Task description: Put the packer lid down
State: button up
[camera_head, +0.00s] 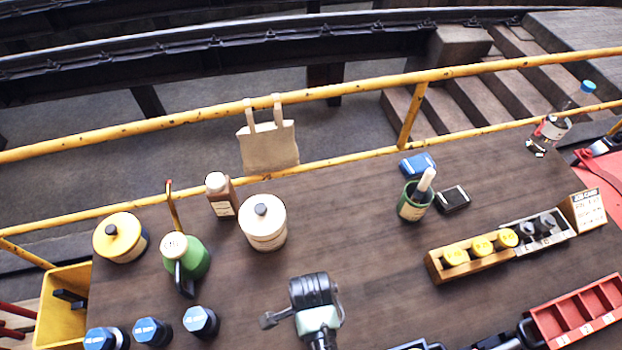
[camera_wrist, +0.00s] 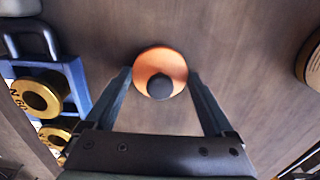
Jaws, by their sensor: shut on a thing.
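The packer lid (camera_wrist: 148,58) is a round orange disc with a black knob, seen from above in the wrist view. My gripper (camera_wrist: 160,75) has one dark finger on each side of it and is shut on it. Wood-brown table surface (camera_wrist: 235,35) shows around the lid. I cannot tell whether the lid touches the table or hangs a little above it. The lid and the fingers cannot be made out in the head view.
In the wrist view, a blue holder (camera_wrist: 78,78) with brass rings (camera_wrist: 55,92) stands left; a round tan thing (camera_wrist: 312,62) is at right. In the head view, a yellow tin (camera_head: 112,230), white canister (camera_head: 264,236) and green can (camera_head: 198,262) stand on the table (camera_head: 340,220).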

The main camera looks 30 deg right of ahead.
jog(key=shift+f, duration=0.15)
jog(key=o, duration=1.1)
jog(key=shift+c, duration=0.2)
notch_tip(320, 180, up, 12)
jog(key=shift+r, duration=0.2)
jog(key=shift+w, duration=0.1)
